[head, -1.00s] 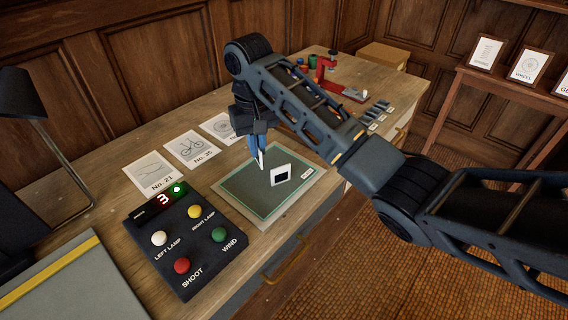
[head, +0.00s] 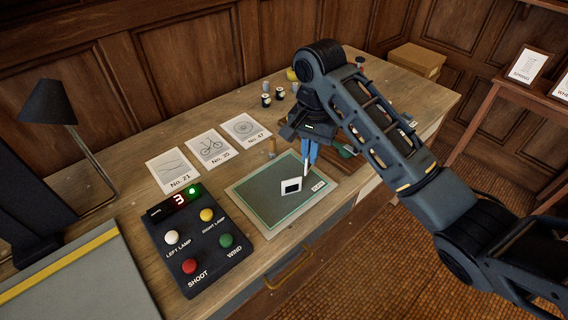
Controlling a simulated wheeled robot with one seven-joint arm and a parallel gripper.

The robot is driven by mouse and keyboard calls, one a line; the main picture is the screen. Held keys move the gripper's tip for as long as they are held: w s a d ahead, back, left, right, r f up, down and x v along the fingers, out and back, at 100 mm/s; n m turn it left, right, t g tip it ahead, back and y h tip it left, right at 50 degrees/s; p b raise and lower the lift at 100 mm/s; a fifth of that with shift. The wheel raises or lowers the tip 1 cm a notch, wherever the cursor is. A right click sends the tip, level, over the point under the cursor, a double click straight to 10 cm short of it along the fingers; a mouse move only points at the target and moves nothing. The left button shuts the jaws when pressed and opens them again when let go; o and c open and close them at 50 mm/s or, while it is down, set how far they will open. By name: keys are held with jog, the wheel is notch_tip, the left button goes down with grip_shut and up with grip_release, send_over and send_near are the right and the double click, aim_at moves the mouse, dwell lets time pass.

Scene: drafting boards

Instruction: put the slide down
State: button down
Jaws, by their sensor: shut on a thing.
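The slide (head: 291,187), a small white square frame with a dark window, is tilted above the right part of the dark green mat (head: 258,208). My gripper (head: 306,170) points down with its blue fingers, and its pale fingertips are at the slide's upper right edge. It is shut on the slide. I cannot tell whether the slide's lower edge touches the mat.
A control box (head: 197,240) with coloured buttons and a lit 3 stands left of the mat. Picture cards (head: 211,148) lie behind it. A black lamp (head: 52,105) stands at the left. A cardboard box (head: 416,62) is at the far right end.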

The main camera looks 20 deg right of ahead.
jog(key=shift+w+a+f+b, duration=0.4)
jog(key=shift+w+a+f, duration=0.15)
jog(key=shift+w+f, duration=0.85)
jog(key=shift+w+a+f+b, duration=0.45)
jog(key=shift+w+f, duration=0.65)
jog(key=shift+f, duration=0.6)
jog(key=shift+w+a+f+b, duration=0.35)
jog(key=shift+w+a+f, duration=0.25)
jog(key=shift+w+f, duration=0.8)
jog(key=shift+s+f, duration=0.15)
jog(key=shift+f, duration=0.2)
jog(key=c, duration=1.2)
grip_release()
jog(key=shift+c, duration=0.2)
notch_tip(320, 180, up, 12)
jog(key=p, duration=0.2)
jog(key=shift+r, duration=0.25)
